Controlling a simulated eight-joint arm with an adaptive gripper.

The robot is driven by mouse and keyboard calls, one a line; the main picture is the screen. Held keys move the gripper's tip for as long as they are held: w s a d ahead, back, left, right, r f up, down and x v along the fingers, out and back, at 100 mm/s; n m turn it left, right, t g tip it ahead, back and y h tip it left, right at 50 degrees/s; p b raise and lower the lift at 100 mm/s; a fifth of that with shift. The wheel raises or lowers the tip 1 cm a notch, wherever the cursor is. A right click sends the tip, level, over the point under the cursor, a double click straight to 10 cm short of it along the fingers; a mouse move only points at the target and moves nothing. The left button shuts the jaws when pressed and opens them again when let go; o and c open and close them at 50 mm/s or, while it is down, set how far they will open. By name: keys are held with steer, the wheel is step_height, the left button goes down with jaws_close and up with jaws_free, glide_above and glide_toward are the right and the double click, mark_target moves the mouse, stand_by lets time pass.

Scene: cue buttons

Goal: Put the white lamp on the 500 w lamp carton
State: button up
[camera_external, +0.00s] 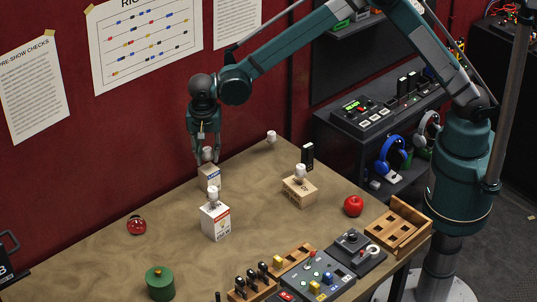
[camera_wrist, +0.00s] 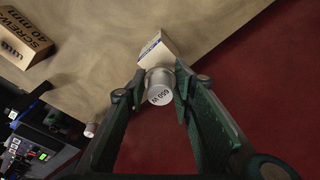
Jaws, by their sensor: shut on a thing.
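My gripper (camera_external: 207,152) is shut on a pale lamp (camera_wrist: 160,88), whose end face reads as 650 W in the wrist view. A small carton with a blue band (camera_external: 209,178) is directly below the held lamp; I cannot tell whether they touch. The carton also shows beyond the lamp in the wrist view (camera_wrist: 158,48). Another white lamp (camera_external: 213,196) stands on a white carton with red marks (camera_external: 215,224), in front of it. A third pale lamp (camera_external: 271,137) stands on the table behind. The carton wattages are too small to read.
A brown screws box (camera_external: 299,192) has a white lamp (camera_external: 300,172) on top and a black block (camera_external: 307,154) behind it. A red apple (camera_external: 353,205), red bell-like item (camera_external: 137,225) and green pot (camera_external: 160,283) stand apart. Control panels (camera_external: 318,275) fill the front right.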

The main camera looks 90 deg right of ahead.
mark_target(207, 159)
steer(key=shift+f, duration=0.2)
steer(key=o, duration=0.9)
steer(key=shift+r, duration=0.2)
step_height(207, 159, up, 12)
steer(key=a, duration=0.1)
steer(key=shift+a+b, duration=0.3)
steer(key=shift+a, duration=0.1)
steer(key=shift+f, duration=0.1)
stand_by(0.3)
